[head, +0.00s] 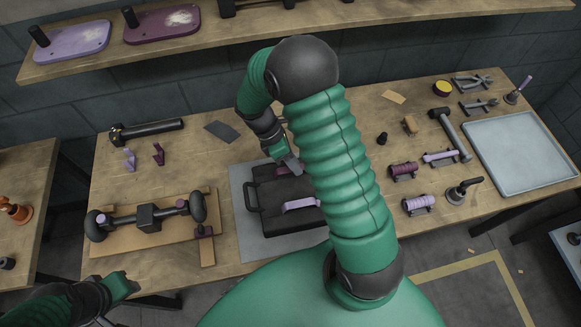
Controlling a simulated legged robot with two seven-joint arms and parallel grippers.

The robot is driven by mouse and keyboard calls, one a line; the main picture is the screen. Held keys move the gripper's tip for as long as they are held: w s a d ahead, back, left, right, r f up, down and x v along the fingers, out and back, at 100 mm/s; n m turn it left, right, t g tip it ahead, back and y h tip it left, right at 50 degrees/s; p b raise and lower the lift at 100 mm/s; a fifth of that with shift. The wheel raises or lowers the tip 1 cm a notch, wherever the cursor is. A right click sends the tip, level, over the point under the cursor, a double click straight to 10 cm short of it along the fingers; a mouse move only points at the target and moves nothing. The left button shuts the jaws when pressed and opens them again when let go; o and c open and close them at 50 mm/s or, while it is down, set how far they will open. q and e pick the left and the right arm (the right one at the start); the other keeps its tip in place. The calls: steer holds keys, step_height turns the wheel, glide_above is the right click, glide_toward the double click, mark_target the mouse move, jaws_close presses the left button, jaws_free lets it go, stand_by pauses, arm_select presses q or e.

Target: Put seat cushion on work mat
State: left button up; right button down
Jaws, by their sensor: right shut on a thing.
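The black seat cushion (272,200), with a black loop at its left side and a lilac grip on its near part, lies over the grey work mat (243,235). The mat shows along the cushion's left and near sides. My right gripper (288,163) points down at the cushion's far edge and is shut on it there. My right arm hides the cushion's right part. I cannot tell whether the cushion rests fully on the mat. My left gripper (128,288) is at the lower left, off the bench's near edge and away from the cushion; its jaws are unclear.
A dark axle-like part (148,217) on a wooden board is left of the mat. A black torch-like tool (148,130) lies at the back left. A hammer (449,130), small purple parts and a pale tray (522,150) fill the right side. A shelf (330,20) runs above the back.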

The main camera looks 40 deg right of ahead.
steer(key=shift+w+a, duration=0.1)
steer(key=shift+a, duration=0.2)
steer(key=c, duration=1.8)
jaws_free()
steer(key=shift+a, duration=0.1)
steer(key=o, duration=0.5)
steer(key=shift+r, duration=0.15)
steer(key=shift+c, duration=0.2)
arm_select(q)
steer(key=shift+a, duration=0.25)
steer(key=shift+d, duration=0.1)
